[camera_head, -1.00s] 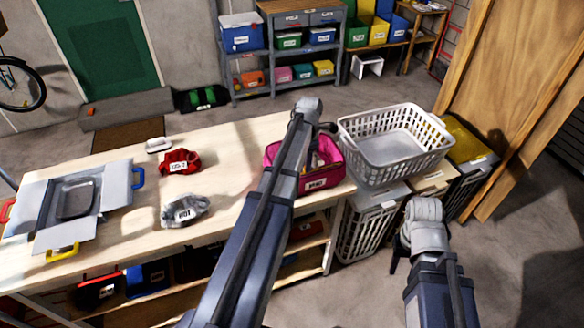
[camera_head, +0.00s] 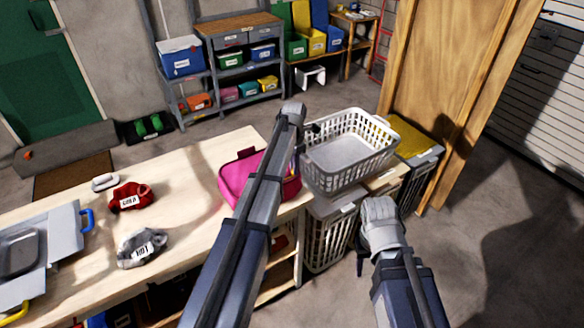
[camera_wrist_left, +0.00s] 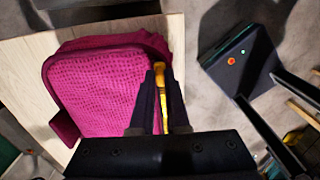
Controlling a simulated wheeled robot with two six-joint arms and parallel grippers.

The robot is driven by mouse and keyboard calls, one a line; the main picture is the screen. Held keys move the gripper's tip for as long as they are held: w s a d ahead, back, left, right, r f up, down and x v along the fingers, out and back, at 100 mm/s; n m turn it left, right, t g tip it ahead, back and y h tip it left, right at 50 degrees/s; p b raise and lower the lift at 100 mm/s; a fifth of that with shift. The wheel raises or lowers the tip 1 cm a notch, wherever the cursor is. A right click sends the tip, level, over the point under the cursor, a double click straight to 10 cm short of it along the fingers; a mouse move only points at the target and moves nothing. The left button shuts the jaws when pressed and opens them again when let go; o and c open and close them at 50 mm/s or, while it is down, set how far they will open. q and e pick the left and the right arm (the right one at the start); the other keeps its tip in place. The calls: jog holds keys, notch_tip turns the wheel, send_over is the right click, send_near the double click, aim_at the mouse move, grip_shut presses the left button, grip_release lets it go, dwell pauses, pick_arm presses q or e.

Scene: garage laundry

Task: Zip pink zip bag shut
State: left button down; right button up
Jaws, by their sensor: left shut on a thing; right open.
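The pink zip bag (camera_head: 238,185) lies on the wooden workbench (camera_head: 185,205) near its right end. Its top flap lies over most of the opening, and my left arm covers part of it. In the left wrist view the bag (camera_wrist_left: 100,90) fills the left side. My right gripper (camera_head: 361,262) is open and empty, in front of the bench's right end.
A white laundry basket (camera_head: 350,150) stands close right of the bag. Bare bench lies between.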

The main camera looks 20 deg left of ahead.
pick_arm(q)
jog(key=c, duration=0.9)
grip_release()
notch_tip(320, 180, up, 8)
jog(key=p, duration=0.8)
jog(key=shift+f, duration=0.1)
jog(key=s+d+f+m+b, duration=0.2)
jog(key=s+d+m, duration=0.4)
jog(key=s+m, duration=0.4)
jog(key=s+d+f+m+b, duration=0.3)
jog(key=s+d+m, duration=0.3)
jog(key=s+m, duration=0.4)
jog(key=s+d+f+m+y+b, duration=0.1)
jog(key=s+d+m, duration=0.4)
jog(key=s+m, duration=0.5)
jog(key=shift+s+d+f+m+b, duration=0.2)
jog(key=shift+f+m+b, duration=0.25)
jog(key=shift+b, duration=0.1)
jog(key=shift+s+d+f+m+b, duration=0.2)
jog(key=shift+f+m+b, duration=0.15)
jog(key=shift+f+b, duration=0.15)
